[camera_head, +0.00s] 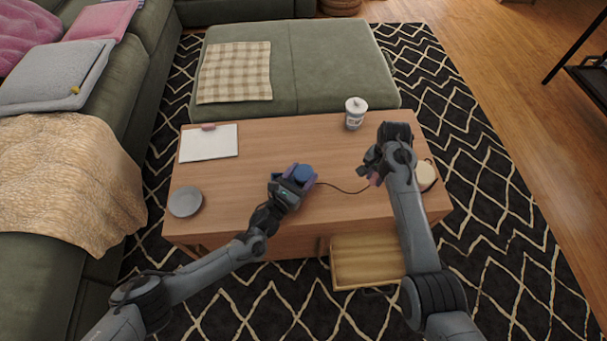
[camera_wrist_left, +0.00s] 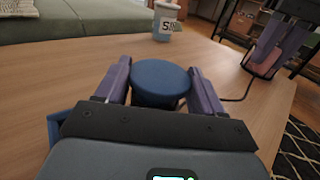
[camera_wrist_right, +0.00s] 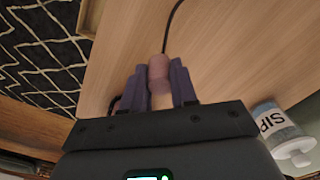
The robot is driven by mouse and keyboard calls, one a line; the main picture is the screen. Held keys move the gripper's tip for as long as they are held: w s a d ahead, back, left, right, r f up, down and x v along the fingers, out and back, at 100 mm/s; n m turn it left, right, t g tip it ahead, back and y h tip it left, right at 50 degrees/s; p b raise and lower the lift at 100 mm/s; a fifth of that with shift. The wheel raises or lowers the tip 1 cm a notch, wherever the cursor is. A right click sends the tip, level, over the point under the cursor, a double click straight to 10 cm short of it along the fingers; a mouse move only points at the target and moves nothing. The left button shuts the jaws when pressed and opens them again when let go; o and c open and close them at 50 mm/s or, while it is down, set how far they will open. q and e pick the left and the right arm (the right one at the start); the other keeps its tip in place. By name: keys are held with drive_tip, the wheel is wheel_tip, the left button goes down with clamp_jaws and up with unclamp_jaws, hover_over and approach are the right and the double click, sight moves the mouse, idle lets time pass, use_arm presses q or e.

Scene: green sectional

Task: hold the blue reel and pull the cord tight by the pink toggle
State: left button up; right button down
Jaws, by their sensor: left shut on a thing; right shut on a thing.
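The blue reel (camera_head: 304,173) stands on the wooden coffee table (camera_head: 250,145), near its middle. My left gripper (camera_head: 299,174) is shut on it, with purple fingers on either side, as the left wrist view shows around the reel's round top (camera_wrist_left: 161,80). A dark cord (camera_head: 340,188) runs from the reel to the right and sags in a shallow curve. My right gripper (camera_head: 372,178) is shut on the pink toggle (camera_wrist_right: 159,75) at the cord's other end. In the head view the toggle is mostly hidden by the right gripper.
A white lidded cup (camera_head: 355,113) stands behind the right gripper. A round cream object (camera_head: 426,176) is partly hidden beside my right forearm. A clipboard with paper (camera_head: 209,143) and a grey bowl (camera_head: 185,202) lie on the left. An open drawer (camera_head: 367,262) juts out in front.

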drive_tip(key=shift+a, duration=0.15)
drive_tip(key=shift+w+a, duration=0.15)
drive_tip(key=shift+a, duration=2.2)
drive_tip(key=c, duration=0.8)
unclamp_jaws()
wheel_tip(320, 180, up, 12)
use_arm(q)
drive_tip(key=o, duration=1.2)
drive_tip(key=shift+c, duration=0.2)
drive_tip(key=shift+s+a, duration=0.1)
